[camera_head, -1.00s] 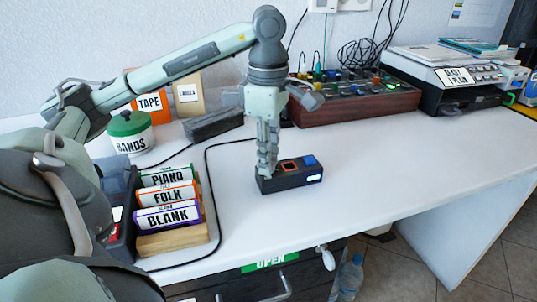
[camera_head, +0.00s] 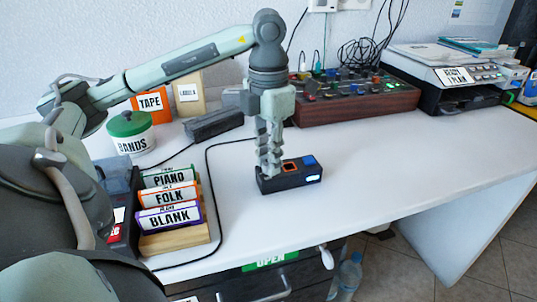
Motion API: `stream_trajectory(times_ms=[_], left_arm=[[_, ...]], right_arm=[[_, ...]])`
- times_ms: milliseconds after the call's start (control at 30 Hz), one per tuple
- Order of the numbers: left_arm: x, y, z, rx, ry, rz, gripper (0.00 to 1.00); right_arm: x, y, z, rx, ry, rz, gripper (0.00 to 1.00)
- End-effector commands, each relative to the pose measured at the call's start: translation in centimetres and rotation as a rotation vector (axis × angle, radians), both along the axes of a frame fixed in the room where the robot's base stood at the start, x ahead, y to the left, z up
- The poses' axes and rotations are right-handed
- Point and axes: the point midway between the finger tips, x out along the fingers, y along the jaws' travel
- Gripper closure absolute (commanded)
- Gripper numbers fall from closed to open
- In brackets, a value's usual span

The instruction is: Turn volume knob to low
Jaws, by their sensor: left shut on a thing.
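A small black box (camera_head: 300,181) with an orange-rimmed square, a blue patch and a lit white display sits on the white desk. My left gripper (camera_head: 268,170) points straight down at the left end of this box. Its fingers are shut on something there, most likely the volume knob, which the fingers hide. I cannot read any low mark or the knob's setting. My right gripper is not in view.
A rack of labelled rolls (camera_head: 170,217) stands left of the box. A mixer with wooden sides (camera_head: 355,107) and a printer (camera_head: 450,75) stand behind. A black cable curves across the desk. The desk right of the box is clear.

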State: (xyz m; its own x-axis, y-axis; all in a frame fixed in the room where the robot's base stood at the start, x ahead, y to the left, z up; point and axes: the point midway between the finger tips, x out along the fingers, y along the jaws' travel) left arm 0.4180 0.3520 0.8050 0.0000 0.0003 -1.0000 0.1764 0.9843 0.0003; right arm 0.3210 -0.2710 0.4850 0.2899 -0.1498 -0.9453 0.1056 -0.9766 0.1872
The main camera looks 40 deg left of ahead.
Motion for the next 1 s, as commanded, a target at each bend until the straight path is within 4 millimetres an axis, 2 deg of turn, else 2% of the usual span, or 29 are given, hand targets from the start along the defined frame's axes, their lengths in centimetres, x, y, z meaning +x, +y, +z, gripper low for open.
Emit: stream_trajectory(times_ms=[467,1000], left_arm=[[0.0,0.0,0.1,-0.001,0.000,0.453,1.00],[0.0,0.0,0.1,0.000,0.001,0.966,1.00]], right_arm=[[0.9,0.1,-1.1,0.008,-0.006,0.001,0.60],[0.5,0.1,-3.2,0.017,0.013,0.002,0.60]])
